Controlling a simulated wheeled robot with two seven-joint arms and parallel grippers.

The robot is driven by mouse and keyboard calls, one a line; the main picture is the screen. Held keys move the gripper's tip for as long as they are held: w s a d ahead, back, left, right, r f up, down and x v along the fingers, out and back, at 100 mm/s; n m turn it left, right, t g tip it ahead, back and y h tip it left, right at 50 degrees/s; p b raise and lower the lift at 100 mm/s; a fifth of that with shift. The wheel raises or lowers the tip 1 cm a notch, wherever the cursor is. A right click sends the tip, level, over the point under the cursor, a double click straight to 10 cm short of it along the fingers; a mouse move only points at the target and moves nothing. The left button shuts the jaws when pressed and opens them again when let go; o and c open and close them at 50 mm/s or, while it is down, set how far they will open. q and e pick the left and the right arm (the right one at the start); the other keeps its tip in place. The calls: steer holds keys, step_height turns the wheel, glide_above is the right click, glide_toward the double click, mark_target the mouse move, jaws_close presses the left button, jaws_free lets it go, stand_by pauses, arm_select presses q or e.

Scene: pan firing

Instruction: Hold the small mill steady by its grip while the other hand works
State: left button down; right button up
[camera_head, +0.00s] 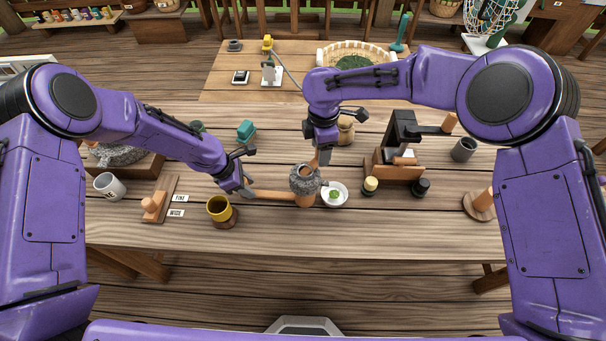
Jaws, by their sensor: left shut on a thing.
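The small mill (304,180) is a grey stone body on a wooden base, standing on the wooden table. Its wooden grip (278,195) sticks out to the left. My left gripper (245,191) is shut on the outer end of the grip. My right gripper (321,158) points down just above the mill's top, by a short upright wooden piece (315,161). Its fingers partly hide that piece, and I cannot tell whether they are closed on it.
A white bowl with something green (342,201) stands close right of the mill. A black and wooden device (403,138) and a grey cup (464,149) stand to the right. The table's front strip is clear.

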step_height(320, 180, up, 23)
steer(key=shift+r, duration=0.2)
stand_by(0.3)
stand_by(0.4)
step_height(320, 180, up, 12)
stand_by(0.3)
steer(key=shift+c, duration=0.4)
step_height(320, 180, down, 24)
steer(key=m, duration=1.7)
steer(key=shift+s+r+m, duration=0.1)
steer(key=shift+r+m, duration=0.1)
steer(key=shift+m, duration=0.1)
step_height(320, 180, down, 12)
steer(key=shift+r, duration=0.1)
